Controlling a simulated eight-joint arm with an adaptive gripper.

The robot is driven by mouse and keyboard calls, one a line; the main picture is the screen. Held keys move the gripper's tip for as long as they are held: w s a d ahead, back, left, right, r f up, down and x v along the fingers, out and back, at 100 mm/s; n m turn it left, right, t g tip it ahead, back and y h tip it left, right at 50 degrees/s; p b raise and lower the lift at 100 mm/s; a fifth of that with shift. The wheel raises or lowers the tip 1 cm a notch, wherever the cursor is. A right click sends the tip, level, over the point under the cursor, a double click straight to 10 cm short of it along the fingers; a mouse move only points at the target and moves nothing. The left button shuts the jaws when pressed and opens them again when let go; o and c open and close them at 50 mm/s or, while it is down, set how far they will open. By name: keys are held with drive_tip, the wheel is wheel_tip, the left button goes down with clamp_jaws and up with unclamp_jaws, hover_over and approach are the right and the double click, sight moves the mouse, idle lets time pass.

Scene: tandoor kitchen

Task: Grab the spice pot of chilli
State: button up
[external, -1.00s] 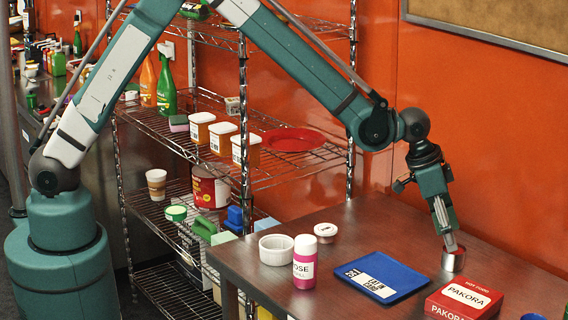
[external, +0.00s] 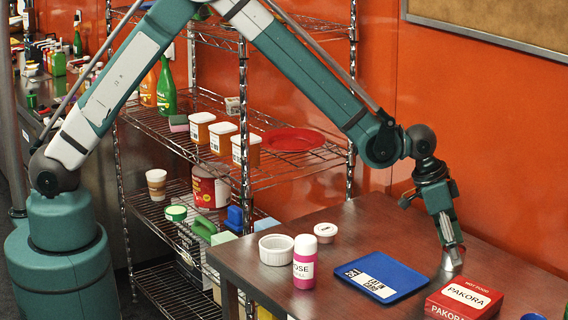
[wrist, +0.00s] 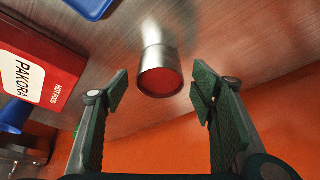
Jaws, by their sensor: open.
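In the wrist view my gripper (wrist: 160,92) is open, one finger on each side of the pot's line, with a gap on both sides. The fingers do not appear to touch the pot.
A red pakora box (external: 464,299) is close by, in front of the pot. A blue tray (external: 408,281) lies to the left. A pink-and-white bottle (external: 304,270), a white ramekin (external: 276,249) and a lidded tub (external: 325,232) stand farther left. An orange wall (external: 480,130) rises behind the table.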

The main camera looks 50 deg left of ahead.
drive_tip(key=shift+w+d+f, duration=0.15)
drive_tip(key=shift+w+f, duration=0.05)
drive_tip(key=shift+f, duration=0.45)
drive_tip(key=c, duration=1)
